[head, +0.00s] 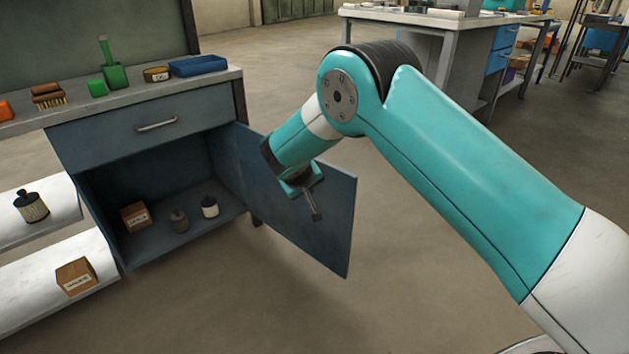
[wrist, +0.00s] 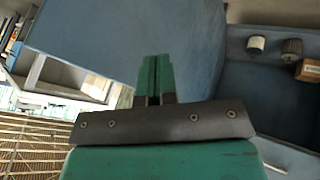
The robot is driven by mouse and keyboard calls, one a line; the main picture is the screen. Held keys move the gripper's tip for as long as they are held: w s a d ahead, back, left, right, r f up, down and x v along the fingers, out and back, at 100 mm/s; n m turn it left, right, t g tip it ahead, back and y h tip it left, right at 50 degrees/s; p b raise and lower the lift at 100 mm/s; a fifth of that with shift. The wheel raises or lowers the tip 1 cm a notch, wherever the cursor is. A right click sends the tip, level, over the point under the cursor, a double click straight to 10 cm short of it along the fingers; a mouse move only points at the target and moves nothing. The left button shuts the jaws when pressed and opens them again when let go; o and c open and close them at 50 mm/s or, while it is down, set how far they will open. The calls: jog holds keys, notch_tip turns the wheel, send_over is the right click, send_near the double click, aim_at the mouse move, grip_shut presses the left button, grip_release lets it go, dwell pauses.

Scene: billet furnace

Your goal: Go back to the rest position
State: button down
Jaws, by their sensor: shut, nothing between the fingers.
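My gripper (head: 314,213) is shut and empty. In the head view it hangs in front of the open door (head: 315,213) of a dark blue cabinet (head: 100,150). In the wrist view my gripper (wrist: 154,98) shows its fingers together, with the blue door (wrist: 130,40) behind them. I cannot tell whether the fingers touch the door. The open cabinet holds a small box (head: 135,217), a dark grey object (head: 179,221) and a white and dark cylinder (head: 210,207).
A workbench (head: 440,20) stands behind.

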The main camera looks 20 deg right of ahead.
jog(key=s+a+r+g+y+p, duration=0.1)
jog(key=s+r+g+y+p, duration=0.2)
jog(key=s+r, duration=1.55)
jog(key=s+r+n+g+y, duration=0.2)
jog(key=s+r, duration=0.2)
jog(key=s, duration=0.8)
jog(key=s+r+n+g+y, duration=0.1)
jog(key=s+r+n+y, duration=0.3)
jog(key=s, duration=0.9)
notch_tip(320, 180, up, 30)
jog(key=m+h+p, duration=0.1)
jog(key=m+p, duration=0.1)
jog(key=p, duration=2.7)
jog(key=shift+w+f, duration=0.25)
jog(key=shift+w, duration=0.2)
jog(key=shift+d, duration=0.15)
